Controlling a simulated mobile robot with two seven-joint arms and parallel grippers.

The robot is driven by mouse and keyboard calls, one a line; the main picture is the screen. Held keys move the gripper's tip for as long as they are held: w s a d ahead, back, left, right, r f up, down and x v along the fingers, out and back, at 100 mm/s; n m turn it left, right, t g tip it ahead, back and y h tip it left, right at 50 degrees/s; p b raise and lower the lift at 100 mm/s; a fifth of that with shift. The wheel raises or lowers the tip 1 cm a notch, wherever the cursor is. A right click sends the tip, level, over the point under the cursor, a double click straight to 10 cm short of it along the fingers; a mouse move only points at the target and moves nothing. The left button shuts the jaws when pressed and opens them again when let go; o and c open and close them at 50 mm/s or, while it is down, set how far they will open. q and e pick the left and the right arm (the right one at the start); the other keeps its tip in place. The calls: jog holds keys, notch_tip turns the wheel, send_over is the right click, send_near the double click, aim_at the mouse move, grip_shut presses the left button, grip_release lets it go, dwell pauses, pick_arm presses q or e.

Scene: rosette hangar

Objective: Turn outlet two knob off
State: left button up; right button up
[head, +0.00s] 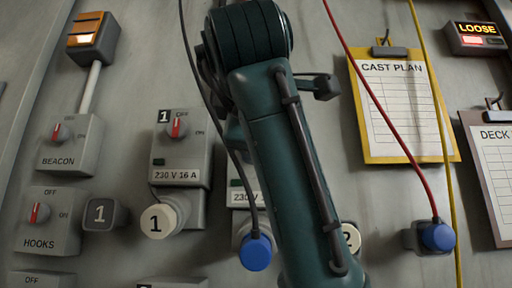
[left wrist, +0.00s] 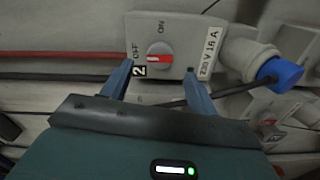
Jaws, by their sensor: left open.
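Outlet two is a grey box (left wrist: 205,28) marked 2, with a "230 V 16 A" label, in the left wrist view. Its round knob (left wrist: 162,50) carries a red bar that lies left-right, in line with the OFF mark at left; ON is above. My left gripper (left wrist: 158,68) is open, its two blue fingers apart on either side of the knob's line; I cannot tell whether they touch it. In the head view my dark green arm covers most of outlet two; only its label (head: 245,198) and blue plug (head: 257,252) show clearly. The right gripper is not in view.
Outlet one (head: 180,150) stands left of it, with BEACON (head: 72,145) and HOOKS (head: 48,222) switches farther left. A dark cable hangs to the blue plug. A red cable (head: 375,110), a yellow cable and a CAST PLAN clipboard (head: 395,145) are at right.

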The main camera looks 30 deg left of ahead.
pick_arm(q)
jog(key=b+v, duration=0.1)
jog(key=v, duration=0.6)
jog(key=shift+d, duration=0.15)
jog(key=shift+s, duration=0.15)
